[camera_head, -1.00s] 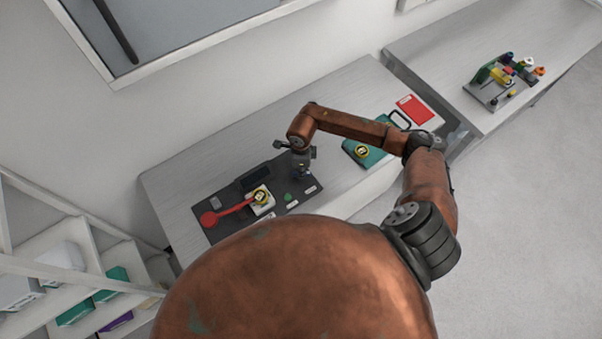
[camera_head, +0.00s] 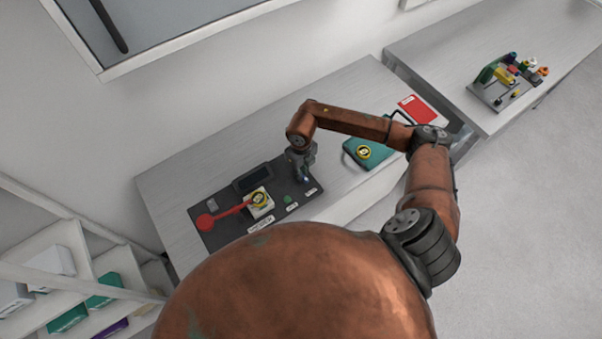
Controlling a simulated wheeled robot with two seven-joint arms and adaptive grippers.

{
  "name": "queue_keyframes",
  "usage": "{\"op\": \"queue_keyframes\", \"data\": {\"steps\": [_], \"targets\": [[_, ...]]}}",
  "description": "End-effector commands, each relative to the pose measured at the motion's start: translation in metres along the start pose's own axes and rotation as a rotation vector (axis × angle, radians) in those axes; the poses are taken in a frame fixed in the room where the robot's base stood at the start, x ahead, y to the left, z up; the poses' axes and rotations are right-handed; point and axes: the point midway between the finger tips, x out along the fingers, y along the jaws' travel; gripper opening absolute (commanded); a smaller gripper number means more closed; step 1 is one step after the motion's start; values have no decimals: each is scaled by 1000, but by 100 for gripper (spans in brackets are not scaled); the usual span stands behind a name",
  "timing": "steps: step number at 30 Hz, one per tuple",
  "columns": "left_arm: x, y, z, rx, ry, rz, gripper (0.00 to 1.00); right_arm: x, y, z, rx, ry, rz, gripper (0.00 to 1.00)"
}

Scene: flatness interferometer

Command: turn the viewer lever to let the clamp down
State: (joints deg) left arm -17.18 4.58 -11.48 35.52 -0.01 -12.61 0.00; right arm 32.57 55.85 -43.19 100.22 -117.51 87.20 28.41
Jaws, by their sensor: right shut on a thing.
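The dark instrument panel (camera_head: 226,202) lies on the grey bench. On it a red arm with a round red end (camera_head: 206,222) runs right to a white block (camera_head: 262,211) topped with a yellow ring-shaped piece (camera_head: 259,198). My right gripper (camera_head: 303,176) points down at the right part of the panel and is shut on the viewer lever, which its fingers mostly hide. I cannot make out the lever's angle. My left gripper is not in view.
A dark display block (camera_head: 253,178) and a green button (camera_head: 288,199) are on the panel. A teal case (camera_head: 352,148) with a yellow disc and a red card (camera_head: 416,109) lie to the right. A second bench (camera_head: 430,45) holds coloured parts. Shelves (camera_head: 60,270) stand at lower left.

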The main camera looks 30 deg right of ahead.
Motion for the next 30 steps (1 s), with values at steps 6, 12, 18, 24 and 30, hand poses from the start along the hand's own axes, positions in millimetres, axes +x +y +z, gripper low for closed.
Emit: {"op": "queue_keyframes", "data": {"steps": [6, 12, 18, 24, 30], "targets": [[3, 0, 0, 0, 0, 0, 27, -1, -1, 1, 76, -2, -1, 0], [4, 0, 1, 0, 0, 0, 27, -1, -1, 1, 102, -2, -1, 0], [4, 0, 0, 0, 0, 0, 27, -1, -1, 1, 105, -3, -1, 0], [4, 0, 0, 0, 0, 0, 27, -1, -1, 1, 104, -3, -1, 13], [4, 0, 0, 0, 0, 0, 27, -1, -1, 1, 103, -2, -1, 27]]}}
